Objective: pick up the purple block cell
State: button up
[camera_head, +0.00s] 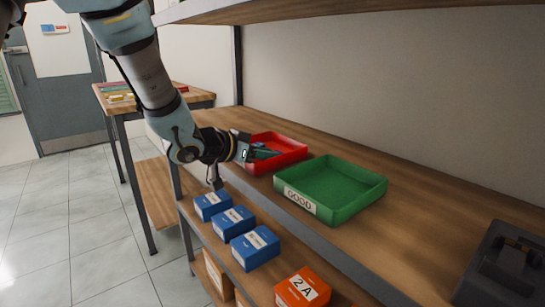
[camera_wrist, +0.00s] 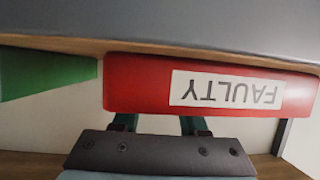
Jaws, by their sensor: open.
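No purple block cell can be made out in either view. My gripper (camera_head: 262,153) reaches over the red tray (camera_head: 290,157) on the shelf, with its greenish fingers above or inside the tray. In the wrist view my gripper (camera_wrist: 160,124) shows two fingers spread apart with nothing visible between them. Their tips are hidden behind the red tray's front wall (camera_wrist: 140,85), which carries a "FAULTY" label that appears upside down. The inside of the red tray is mostly hidden by my arm and gripper.
A green "GOOD" tray (camera_head: 345,205) stands right of the red one. Blue boxes (camera_head: 256,250) and an orange box (camera_head: 303,288) sit on the lower shelf. A dark case (camera_head: 505,265) is at right. A far table (camera_head: 150,102) holds small coloured items. An upper shelf (camera_head: 270,9) hangs overhead.

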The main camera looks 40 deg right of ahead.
grip_shut()
jog(key=shift+r, duration=0.1)
dwell(0.4)
